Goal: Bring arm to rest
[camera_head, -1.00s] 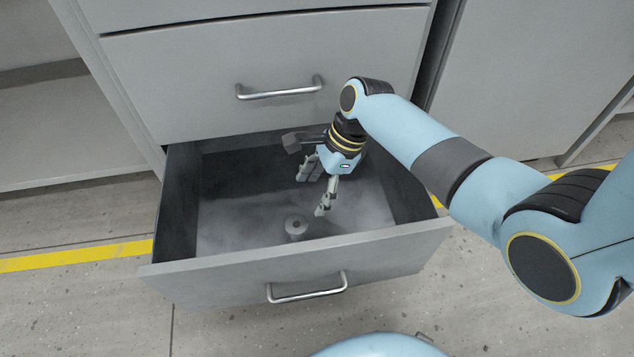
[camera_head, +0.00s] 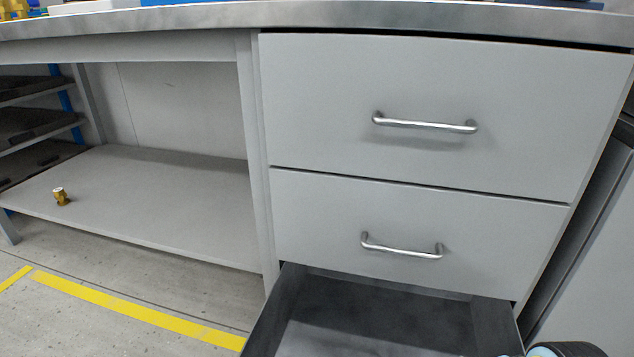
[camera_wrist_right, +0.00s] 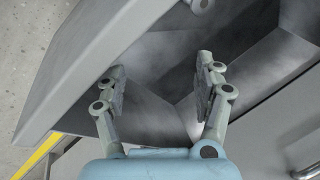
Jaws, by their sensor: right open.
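My right gripper (camera_wrist_right: 160,82) shows in the right wrist view. Its two fingers are apart with nothing between them. It is over the open grey drawer, whose front wall (camera_wrist_right: 85,60) runs along the left of that view. A small grey round part (camera_wrist_right: 201,5) is at the top edge of the right wrist view, cut off and apart from the fingers. In the head view the open bottom drawer (camera_head: 496,325) shows only its rear part. A bit of my right arm is at the lower right corner there; the gripper is out of that view. My left gripper is not seen.
Two closed drawers with handles (camera_head: 425,124) (camera_head: 402,247) are above the open one. A bench top (camera_head: 330,22) runs above them. To the left, a low shelf (camera_head: 150,190) carries a small brass-coloured part (camera_head: 61,197). Yellow tape (camera_head: 140,312) marks the floor.

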